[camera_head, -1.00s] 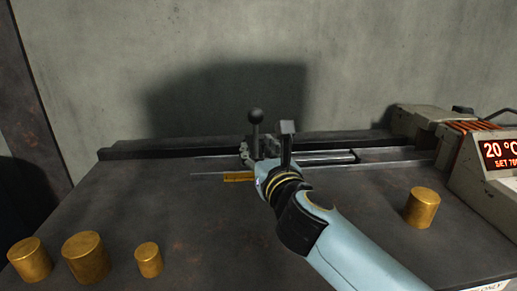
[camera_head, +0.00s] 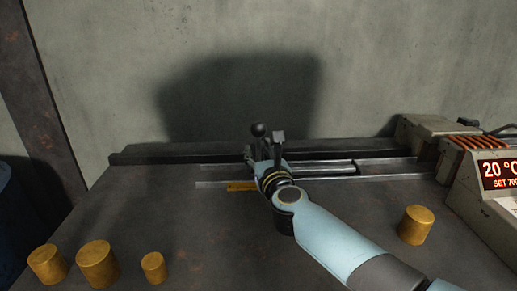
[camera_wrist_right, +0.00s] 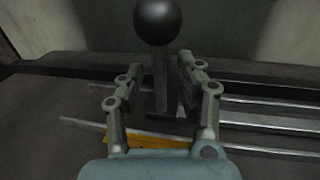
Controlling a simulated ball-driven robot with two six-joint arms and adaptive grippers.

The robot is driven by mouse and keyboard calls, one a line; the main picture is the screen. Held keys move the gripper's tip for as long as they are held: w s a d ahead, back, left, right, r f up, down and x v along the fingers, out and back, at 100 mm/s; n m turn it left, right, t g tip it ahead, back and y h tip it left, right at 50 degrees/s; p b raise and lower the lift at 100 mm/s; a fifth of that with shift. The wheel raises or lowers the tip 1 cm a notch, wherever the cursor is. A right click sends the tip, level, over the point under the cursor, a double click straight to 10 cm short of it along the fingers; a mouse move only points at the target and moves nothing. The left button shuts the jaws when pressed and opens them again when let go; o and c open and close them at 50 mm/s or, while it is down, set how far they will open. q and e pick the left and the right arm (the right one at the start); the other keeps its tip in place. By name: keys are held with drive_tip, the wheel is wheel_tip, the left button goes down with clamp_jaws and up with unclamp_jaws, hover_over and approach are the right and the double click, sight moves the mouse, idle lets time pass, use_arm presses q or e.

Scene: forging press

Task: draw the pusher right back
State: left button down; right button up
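The pusher's upright handle has a dark ball knob (camera_head: 258,130) and stands at the left part of the rails on the bench. In the right wrist view the knob (camera_wrist_right: 164,22) is at the top, with its post (camera_wrist_right: 161,85) below it. My right gripper (camera_head: 265,152) is at the handle and hides much of its lower part in the head view. In the wrist view the right gripper (camera_wrist_right: 156,75) is open, with one finger on each side of the post. Gaps show beside the post; contact is not clear. My left gripper is not in view.
Bright rails (camera_head: 325,171) run right toward a heater with a red display (camera_head: 499,174). A yellow mark (camera_head: 241,186) lies before the handle. Three brass cylinders (camera_head: 97,264) stand front left, another (camera_head: 416,225) at right. The middle front bench is clear.

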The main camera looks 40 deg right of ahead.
drive_tip(key=shift+w+d, duration=0.25)
drive_tip(key=shift+w, duration=0.4)
clamp_jaws()
drive_tip(key=shift+f, duration=0.1)
